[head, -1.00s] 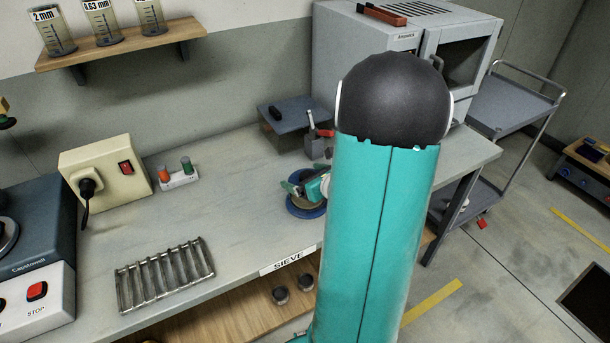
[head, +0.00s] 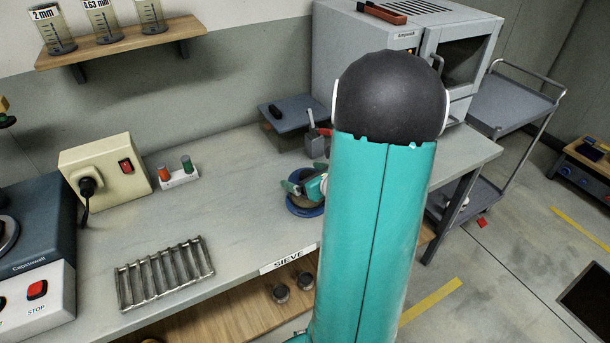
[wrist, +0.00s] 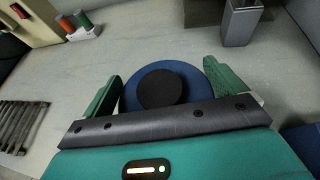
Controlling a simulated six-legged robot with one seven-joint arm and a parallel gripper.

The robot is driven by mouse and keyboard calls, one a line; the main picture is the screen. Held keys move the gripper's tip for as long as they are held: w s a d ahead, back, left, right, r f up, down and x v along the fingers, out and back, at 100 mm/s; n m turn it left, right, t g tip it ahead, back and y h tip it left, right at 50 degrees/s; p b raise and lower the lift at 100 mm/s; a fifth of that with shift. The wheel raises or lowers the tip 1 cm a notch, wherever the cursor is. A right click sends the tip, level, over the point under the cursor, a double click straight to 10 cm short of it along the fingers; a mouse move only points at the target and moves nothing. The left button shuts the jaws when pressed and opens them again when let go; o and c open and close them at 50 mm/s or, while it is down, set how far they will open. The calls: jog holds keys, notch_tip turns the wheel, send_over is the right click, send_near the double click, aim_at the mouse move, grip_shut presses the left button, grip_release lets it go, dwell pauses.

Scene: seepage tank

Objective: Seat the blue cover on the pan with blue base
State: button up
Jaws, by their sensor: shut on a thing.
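My gripper (wrist: 165,85) has its green fingers on both sides of the blue cover (wrist: 190,77), a round disc with a black knob in its middle, and is shut on it. In the head view my gripper (head: 302,187) is low over the bench, partly hidden by my arm. A round blue-rimmed thing (head: 306,211) shows just under the fingers there; I cannot tell whether this is the pan with blue base or the cover's rim. Contact between cover and pan is hidden.
A metal rack (head: 165,274) lies on the bench at left. A holder with red and green plugs (head: 178,177) and a beige switch box (head: 105,180) stand behind it. A small raised plate (head: 293,113) and a grey oven (head: 400,45) are at the back. Bench between is clear.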

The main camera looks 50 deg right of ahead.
jog(key=shift+f, duration=0.85)
jog(key=o, duration=0.7)
jog(key=v, duration=1.3)
jog(key=shift+s, duration=0.4)
jog(key=shift+r, duration=0.1)
